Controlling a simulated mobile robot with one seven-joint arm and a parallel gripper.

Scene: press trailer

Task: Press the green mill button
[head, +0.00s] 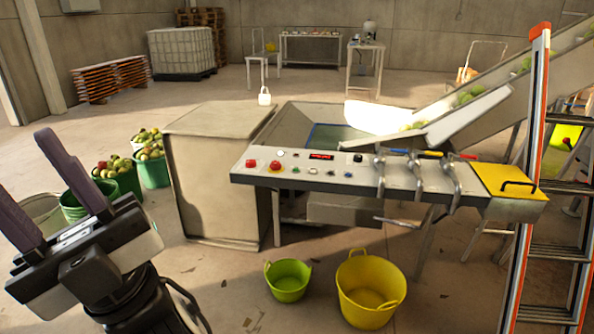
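The control panel (345,183) is a pale sloped console in the middle of the head view, carrying a row of small controls. A small button that looks green (296,170) sits in its lower row, just right of a red button on a yellow base (275,168). It is too small to read any label or to be sure it is the mill button. My gripper (28,170) is at the far left, well apart from the panel. Its two purple-grey fingers point up and left, spread apart with nothing visible between them. One fingertip is cut by the frame edge.
A beige cabinet (215,190) stands between my gripper and the panel. Lever valves (417,175) and a yellow box (508,182) fill the panel's right side. An orange ladder (530,170) stands at right. Green (288,290) and yellow (367,300) tubs occupy the floor before the panel.

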